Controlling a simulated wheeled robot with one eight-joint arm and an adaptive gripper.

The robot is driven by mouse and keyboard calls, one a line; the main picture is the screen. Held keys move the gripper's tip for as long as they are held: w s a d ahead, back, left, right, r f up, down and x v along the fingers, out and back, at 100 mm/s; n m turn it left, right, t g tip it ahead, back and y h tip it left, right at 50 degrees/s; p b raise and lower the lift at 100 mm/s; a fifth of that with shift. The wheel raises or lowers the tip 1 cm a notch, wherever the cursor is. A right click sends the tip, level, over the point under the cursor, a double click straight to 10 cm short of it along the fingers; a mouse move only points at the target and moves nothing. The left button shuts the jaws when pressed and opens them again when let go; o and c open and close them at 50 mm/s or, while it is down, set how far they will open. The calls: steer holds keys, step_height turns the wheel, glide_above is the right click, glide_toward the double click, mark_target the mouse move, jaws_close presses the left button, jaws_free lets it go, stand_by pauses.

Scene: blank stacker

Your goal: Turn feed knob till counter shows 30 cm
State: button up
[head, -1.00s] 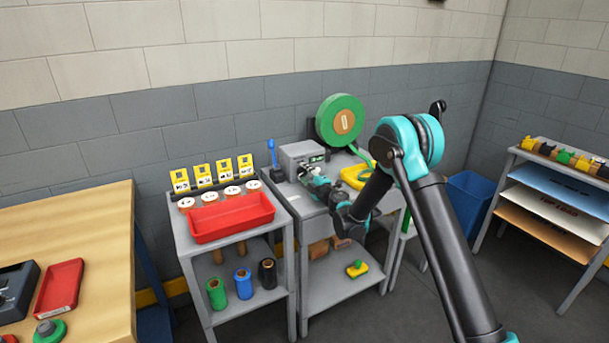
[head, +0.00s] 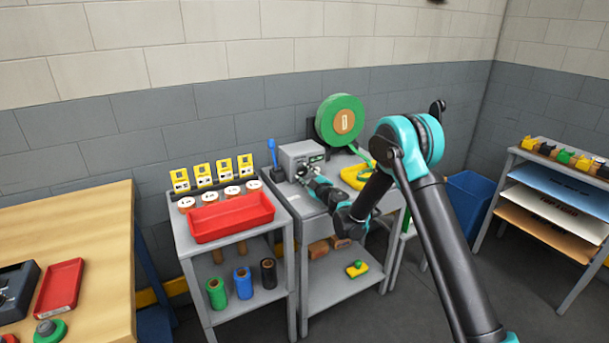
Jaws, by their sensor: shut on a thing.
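The grey feed machine (head: 293,152) stands on the grey stand in the middle of the view. A small dark counter display with green marks (head: 316,158) is on its front; the figures are too small to read. My gripper (head: 304,172) is at the machine's front, just below the display, and is shut on the feed knob. The knob itself is hidden behind my gripper. A large green reel (head: 340,120) stands behind the machine at the right, with a green strip (head: 360,154) running down from it.
A red tray (head: 232,218) sits on the left cart, with yellow cards (head: 202,176) and white-topped rolls behind it. A blue-handled tool (head: 272,152) stands upright left of the machine. A yellow item (head: 357,176) lies right of my gripper. A blue bin (head: 470,202) is further right.

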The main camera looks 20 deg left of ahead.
steer(key=shift+d, duration=0.1)
steer(key=o, duration=1.2)
steer(key=shift+c, duration=0.2)
steer(key=v, duration=1.2)
